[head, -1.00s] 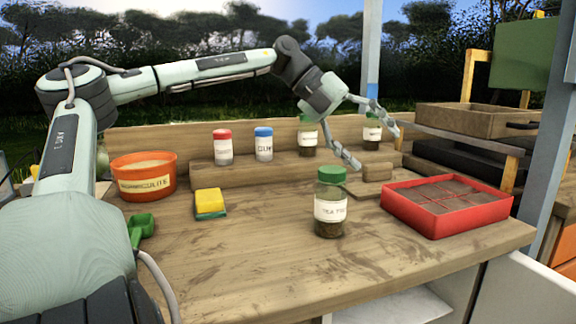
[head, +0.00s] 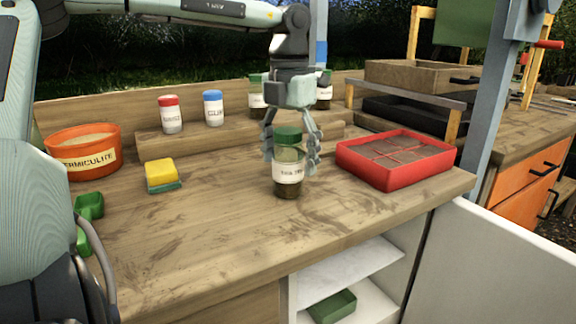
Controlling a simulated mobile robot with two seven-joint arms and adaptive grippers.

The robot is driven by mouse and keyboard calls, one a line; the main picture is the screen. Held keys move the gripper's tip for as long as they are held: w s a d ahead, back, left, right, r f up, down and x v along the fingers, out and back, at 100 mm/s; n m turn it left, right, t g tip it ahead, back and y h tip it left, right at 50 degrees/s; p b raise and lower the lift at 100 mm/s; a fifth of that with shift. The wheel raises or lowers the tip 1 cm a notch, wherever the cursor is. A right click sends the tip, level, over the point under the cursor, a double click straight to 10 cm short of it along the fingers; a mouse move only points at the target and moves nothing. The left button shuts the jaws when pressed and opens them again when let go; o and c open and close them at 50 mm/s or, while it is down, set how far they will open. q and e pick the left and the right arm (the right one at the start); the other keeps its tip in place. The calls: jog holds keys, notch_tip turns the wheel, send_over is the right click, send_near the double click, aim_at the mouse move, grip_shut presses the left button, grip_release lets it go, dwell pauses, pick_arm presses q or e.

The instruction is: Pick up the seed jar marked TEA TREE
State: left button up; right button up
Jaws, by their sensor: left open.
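The seed jar marked TEA TREE (head: 288,176) stands upright on the wooden bench in the head view. It has a green lid, a white label and dark contents. Its label is partly legible. My left gripper (head: 290,160) points straight down over the jar, open, with one finger at each side of the lid and upper body. I cannot tell whether the fingers touch the glass. My right gripper is not in view.
A red seed tray (head: 396,158) sits close to the jar's right. A yellow sponge (head: 162,173), an orange vermiculite tub (head: 83,152) and a green scoop (head: 90,207) are to the left. Several jars stand on the rear shelf (head: 190,139). The bench front is clear.

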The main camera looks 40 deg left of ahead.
pick_arm(q)
notch_tip(320, 180, down, 3)
jog(key=shift+r, duration=0.15)
jog(key=shift+c, duration=0.2)
